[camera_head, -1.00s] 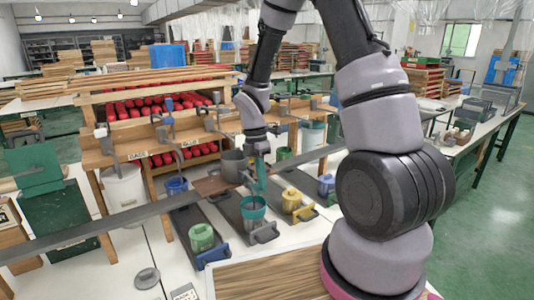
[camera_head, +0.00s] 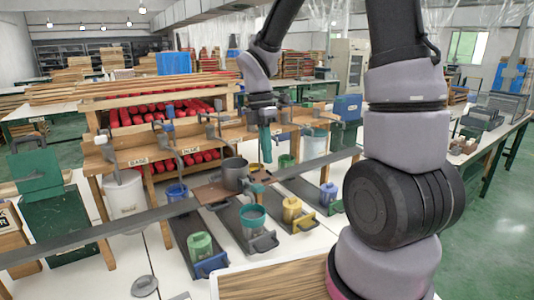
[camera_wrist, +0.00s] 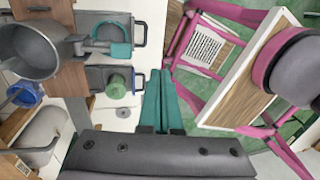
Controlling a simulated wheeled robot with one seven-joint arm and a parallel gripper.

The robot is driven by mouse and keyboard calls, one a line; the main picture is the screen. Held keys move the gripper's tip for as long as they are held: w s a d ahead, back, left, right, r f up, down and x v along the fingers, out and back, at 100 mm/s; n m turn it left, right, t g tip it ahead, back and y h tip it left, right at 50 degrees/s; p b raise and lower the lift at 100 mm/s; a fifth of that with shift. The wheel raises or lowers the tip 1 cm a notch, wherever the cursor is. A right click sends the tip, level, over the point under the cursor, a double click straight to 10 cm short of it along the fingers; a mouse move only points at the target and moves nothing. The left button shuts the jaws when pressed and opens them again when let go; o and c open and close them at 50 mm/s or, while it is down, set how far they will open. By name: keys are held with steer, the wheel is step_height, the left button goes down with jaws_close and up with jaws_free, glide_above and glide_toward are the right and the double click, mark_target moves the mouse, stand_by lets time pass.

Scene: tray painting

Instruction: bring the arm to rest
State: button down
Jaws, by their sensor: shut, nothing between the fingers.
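My gripper (camera_head: 266,143) has teal fingers that point down. It is raised above the bench, just right of and above the grey pot (camera_head: 235,174), and apart from it. In the wrist view the teal fingers (camera_wrist: 160,100) lie side by side, shut, with nothing between them. My arm reaches in from the upper right, and its thick lower links cover the right middle of the head view.
Below stand a teal cup (camera_head: 252,216), a green container (camera_head: 201,247) and a yellow container (camera_head: 291,209) on dark trays. A wooden shelf (camera_head: 140,150) with valves stands behind. A long grey bar (camera_head: 120,222) crosses the bench. The air around the gripper looks clear.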

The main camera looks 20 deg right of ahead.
steer(key=s+d+r+m+t+y, duration=0.1)
steer(key=s+d+r+m+t, duration=0.1)
steer(key=r+m, duration=0.4)
steer(key=s+d+r+m+t+y, duration=0.1)
steer(key=s+d+r+m+t, duration=0.1)
steer(key=s+r+m+t, duration=0.2)
steer(key=s+d+r+m+t, duration=0.3)
steer(key=r+m, duration=0.7)
steer(key=m, duration=0.5)
steer(key=shift+s+m+y, duration=0.4)
steer(key=shift+s, duration=0.05)
steer(key=shift+r, duration=0.1)
